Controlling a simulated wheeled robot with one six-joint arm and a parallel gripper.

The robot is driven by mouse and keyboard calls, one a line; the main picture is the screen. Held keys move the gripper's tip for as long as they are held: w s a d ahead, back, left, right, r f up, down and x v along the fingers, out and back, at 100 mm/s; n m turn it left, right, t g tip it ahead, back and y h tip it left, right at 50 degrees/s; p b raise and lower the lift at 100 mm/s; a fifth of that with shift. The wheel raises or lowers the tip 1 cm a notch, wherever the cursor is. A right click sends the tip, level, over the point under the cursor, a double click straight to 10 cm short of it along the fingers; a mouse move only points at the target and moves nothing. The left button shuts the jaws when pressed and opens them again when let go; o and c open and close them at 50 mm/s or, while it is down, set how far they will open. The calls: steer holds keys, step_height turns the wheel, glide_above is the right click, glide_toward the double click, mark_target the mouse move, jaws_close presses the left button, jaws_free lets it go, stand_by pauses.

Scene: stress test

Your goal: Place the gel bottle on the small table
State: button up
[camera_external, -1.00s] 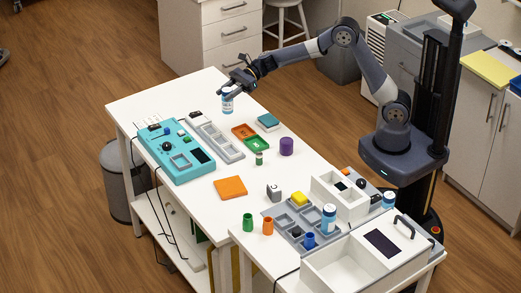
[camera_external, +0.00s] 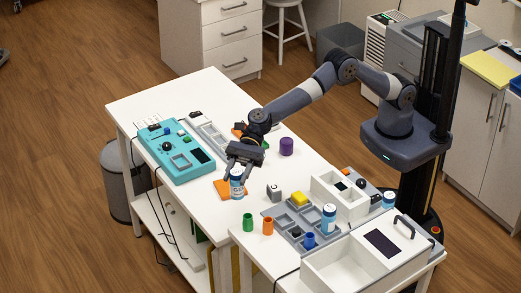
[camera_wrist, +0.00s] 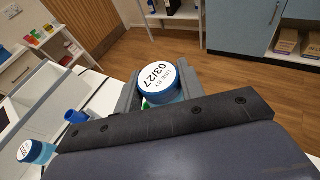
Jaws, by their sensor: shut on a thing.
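My gripper (camera_external: 237,171) is shut on a blue-and-white bottle (camera_external: 237,186), held upright by its top. In the external view the bottle overlaps the orange square pad (camera_external: 222,189) on the long white table (camera_external: 198,220); I cannot tell its exact height above it. In the wrist view, the bottle's round lid (camera_wrist: 159,80), marked 03/27, is between the two grey fingers. A smaller white table (camera_external: 262,257) adjoins at the front right. Similar bottles stand there, one on the grey tray (camera_external: 328,217) and one farther right (camera_external: 388,200).
A green cup (camera_external: 247,222), an orange cup (camera_external: 268,226) and a grey block (camera_external: 273,193) stand near the junction. A white open bin (camera_external: 340,265) fills much of the smaller table. A teal device (camera_external: 178,158) is at the left. The smaller table's front-left corner is clear.

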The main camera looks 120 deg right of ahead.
steer(key=s+a+r+n+g+y+p, duration=0.1)
steer(key=a+r+n+y+p, duration=0.1)
steer(key=a, duration=1.7)
steer(key=shift+f+b, duration=0.4)
steer(key=shift+f, duration=4.55)
steer(key=shift+f, duration=0.15)
steer(key=o, duration=1.1)
